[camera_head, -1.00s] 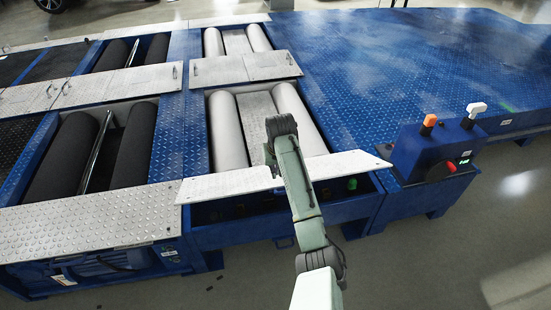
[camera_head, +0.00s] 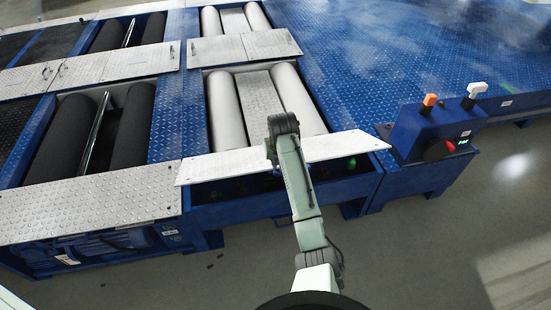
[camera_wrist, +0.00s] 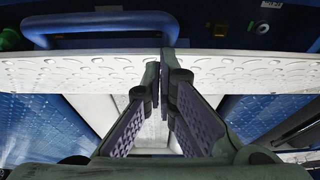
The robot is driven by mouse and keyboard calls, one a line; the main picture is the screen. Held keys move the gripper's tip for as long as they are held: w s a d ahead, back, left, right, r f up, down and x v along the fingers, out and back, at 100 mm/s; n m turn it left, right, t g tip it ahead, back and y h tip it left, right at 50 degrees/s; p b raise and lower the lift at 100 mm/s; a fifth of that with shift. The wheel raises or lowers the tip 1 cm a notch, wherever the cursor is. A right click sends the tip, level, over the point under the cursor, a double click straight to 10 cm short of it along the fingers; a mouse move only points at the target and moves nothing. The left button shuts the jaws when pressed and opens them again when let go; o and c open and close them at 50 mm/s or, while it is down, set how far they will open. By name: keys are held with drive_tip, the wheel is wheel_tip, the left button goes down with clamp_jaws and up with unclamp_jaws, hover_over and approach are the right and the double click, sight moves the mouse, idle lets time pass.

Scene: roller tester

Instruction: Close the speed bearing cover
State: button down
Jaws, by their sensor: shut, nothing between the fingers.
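The speed bearing cover (camera_head: 340,147) is a long silver tread-plate panel in front of the white rollers (camera_head: 227,112). It stands raised and tilted, and the blue bay (camera_head: 235,188) below it shows open at the front. In the wrist view the cover (camera_wrist: 70,72) runs across the whole picture. My gripper (camera_wrist: 165,62) is shut and empty there, with its fingertips overlapping the middle of the cover; I cannot tell whether they touch it. In the head view my arm hides the gripper and the cover's middle.
A blue control box (camera_head: 432,130) with orange and white levers and a red knob stands right of the cover. A flat tread-plate cover (camera_head: 90,205) lies to the left by the dark rollers (camera_head: 133,130). A blue handle (camera_wrist: 100,25) shows beyond the cover. Floor is free in front.

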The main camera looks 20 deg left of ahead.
drive_tip(key=s+d+f+t+y+b, duration=0.1)
drive_tip(key=s+d+f+t+b, duration=0.1)
drive_tip(key=f, duration=0.6)
drive_tip(key=shift+s+d+f+b, duration=0.15)
drive_tip(key=shift+s+f+b, duration=0.1)
drive_tip(key=shift+s+b, duration=0.5)
drive_tip(key=shift+w, duration=0.15)
drive_tip(key=r+p, duration=0.4)
drive_tip(key=r, duration=0.1)
drive_tip(key=shift+s+d, duration=0.1)
drive_tip(key=shift+s, duration=0.1)
drive_tip(key=s+d+r+b, duration=0.1)
drive_tip(key=s+d+r, duration=0.2)
drive_tip(key=s+r, duration=0.2)
drive_tip(key=shift+s+d+r, duration=0.25)
drive_tip(key=shift+d+r, duration=0.15)
drive_tip(key=shift+r, duration=0.15)
